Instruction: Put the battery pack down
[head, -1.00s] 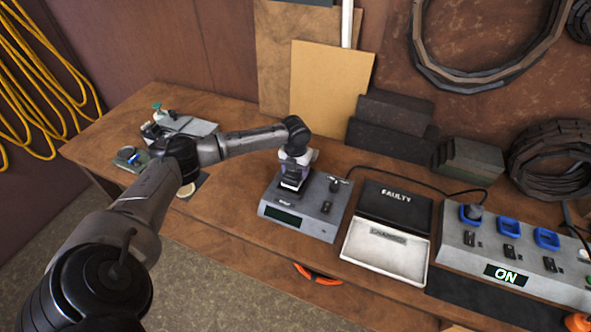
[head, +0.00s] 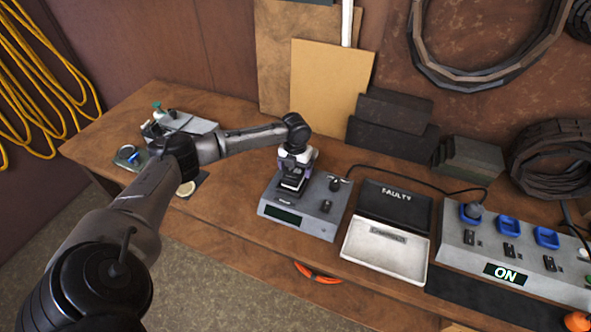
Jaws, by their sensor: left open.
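The dark battery pack (head: 291,185) sits on top of the grey box-shaped device (head: 262,210) with a dark display, at the middle of the bench. My left gripper (head: 296,173) is directly above and around the back of the pack, pointing down, with its jaws open. The gripper partly hides the pack, and I cannot tell whether the fingers still touch it. My right gripper is not in view.
Right of the device are a black tray marked FAULTY (head: 394,208) and a white tray (head: 384,254). A grey power strip (head: 461,250) showing ON stands farther right. A black cable (head: 425,180) runs behind the trays. Small tools lie at the bench's left end.

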